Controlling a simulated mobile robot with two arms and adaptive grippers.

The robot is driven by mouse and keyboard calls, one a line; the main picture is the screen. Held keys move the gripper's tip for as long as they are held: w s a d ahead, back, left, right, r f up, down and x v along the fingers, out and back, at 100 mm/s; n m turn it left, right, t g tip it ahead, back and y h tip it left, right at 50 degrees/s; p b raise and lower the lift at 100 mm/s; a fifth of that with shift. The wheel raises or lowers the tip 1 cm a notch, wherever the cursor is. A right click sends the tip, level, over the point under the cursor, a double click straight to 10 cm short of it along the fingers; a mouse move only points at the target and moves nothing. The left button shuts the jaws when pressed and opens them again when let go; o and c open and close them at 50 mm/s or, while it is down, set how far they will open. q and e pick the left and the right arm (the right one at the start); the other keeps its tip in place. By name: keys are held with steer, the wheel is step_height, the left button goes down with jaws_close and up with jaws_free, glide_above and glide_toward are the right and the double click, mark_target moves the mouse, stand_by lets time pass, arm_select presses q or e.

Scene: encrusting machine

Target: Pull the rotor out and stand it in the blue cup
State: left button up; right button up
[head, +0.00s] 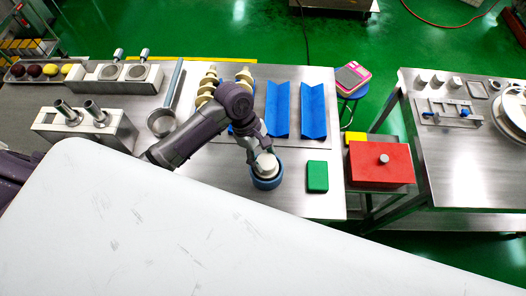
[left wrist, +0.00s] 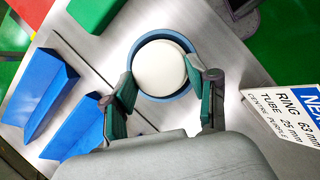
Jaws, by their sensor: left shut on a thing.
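The blue cup (head: 267,184) stands on the steel table near its front edge, left of the green block. The rotor's pale round end (head: 266,164) shows inside the cup's rim. My left gripper (head: 262,150) comes down over the cup and is shut on the rotor. In the left wrist view the rotor (left wrist: 159,72) is a white disc ringed by the blue cup rim (left wrist: 137,48), with the left gripper's fingers (left wrist: 160,85) on either side. How deep the rotor sits and whether it touches the cup's bottom is hidden. My right gripper is not in view.
Two blue V-shaped trays (head: 278,110) and cream ridged parts (head: 207,88) lie behind the cup. A green block (head: 317,176) is right of it. A red box (head: 379,165) stands beyond the table's right edge. A lettered sign (left wrist: 295,112) shows in the left wrist view.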

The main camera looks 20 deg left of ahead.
arm_select(q)
steer(key=shift+f, duration=0.2)
steer(key=o, duration=1.5)
steer(key=shift+o, duration=0.4)
steer(key=shift+o, duration=0.7)
steer(key=shift+p+v, duration=0.45)
steer(key=shift+v, duration=3.3)
